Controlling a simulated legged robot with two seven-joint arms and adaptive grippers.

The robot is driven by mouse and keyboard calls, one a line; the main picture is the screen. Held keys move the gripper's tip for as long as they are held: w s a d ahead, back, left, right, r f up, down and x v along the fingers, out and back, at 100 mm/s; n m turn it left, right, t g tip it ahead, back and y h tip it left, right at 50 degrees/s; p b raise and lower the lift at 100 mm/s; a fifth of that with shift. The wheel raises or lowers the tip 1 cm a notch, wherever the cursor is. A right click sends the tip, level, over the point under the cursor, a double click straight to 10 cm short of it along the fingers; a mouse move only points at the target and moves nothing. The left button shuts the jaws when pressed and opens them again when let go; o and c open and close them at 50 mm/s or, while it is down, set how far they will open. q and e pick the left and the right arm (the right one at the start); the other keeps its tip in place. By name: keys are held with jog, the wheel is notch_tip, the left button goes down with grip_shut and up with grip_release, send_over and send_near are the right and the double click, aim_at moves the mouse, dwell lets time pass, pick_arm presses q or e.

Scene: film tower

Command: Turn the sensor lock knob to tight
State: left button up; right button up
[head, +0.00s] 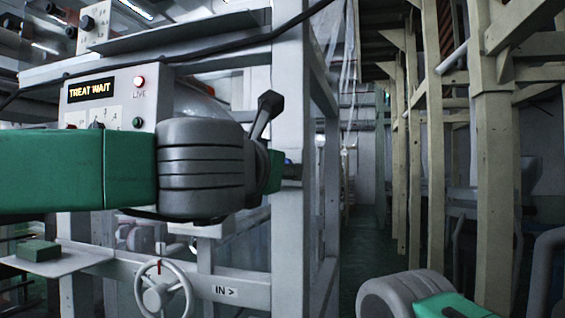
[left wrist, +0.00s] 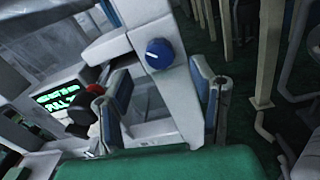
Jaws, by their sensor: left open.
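In the left wrist view a round blue knob (left wrist: 159,53) with a short white mark sits on a pale post (left wrist: 177,92). I take it as the sensor lock knob; no label on it is readable. My left gripper (left wrist: 160,70) is open, with one finger to each side of the knob in that view. No contact with the knob is visible, and the remaining distance is hard to tell. In the head view my left arm's grey joint hides most of the gripper, and the knob cannot be made out clearly. My right gripper is out of view.
A panel (head: 116,92) reads "TREAT WAIT" beside a lit red lamp (head: 139,81). A handwheel (head: 162,290) is below, near an "IN >" label (head: 226,292). A lit green display (left wrist: 62,97) shows in the wrist view. Pale timber posts (head: 493,190) stand at right.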

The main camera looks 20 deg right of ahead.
pick_arm(q)
jog(key=p+x, duration=0.1)
jog(key=x, duration=0.4)
jog(key=shift+w+d, duration=0.15)
jog(key=shift+w, duration=0.15)
jog(key=c, duration=1.2)
